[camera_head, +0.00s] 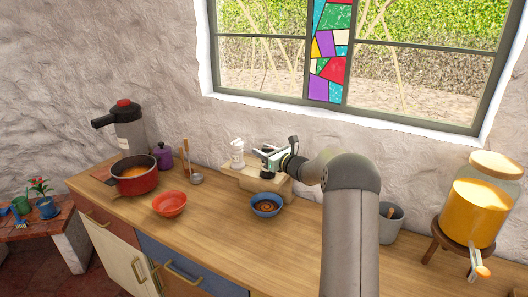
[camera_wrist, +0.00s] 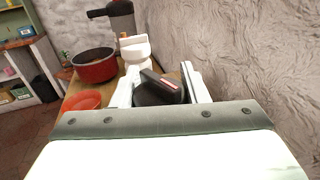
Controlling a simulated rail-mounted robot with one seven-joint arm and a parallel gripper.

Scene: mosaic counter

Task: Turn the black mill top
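The black mill top (camera_wrist: 158,90) shows in the wrist view between the two fingers of my gripper (camera_wrist: 160,88), with a pale pink-red mark on its face. The fingers are spread on either side of it; whether they touch it is not clear. In the head view my gripper (camera_head: 270,157) is at the small wooden shelf, and the dark mill (camera_head: 267,175) is partly hidden beneath it. A white mill (camera_head: 237,152) stands to its left; it also shows in the wrist view (camera_wrist: 136,48).
The wooden shelf (camera_head: 243,183) stands against the wall. A blue bowl (camera_head: 266,206) sits in front of it, an orange-red bowl (camera_head: 169,204) and red pot (camera_head: 135,184) to the left. A grey cup (camera_head: 386,226) and a juice dispenser (camera_head: 473,215) stand right.

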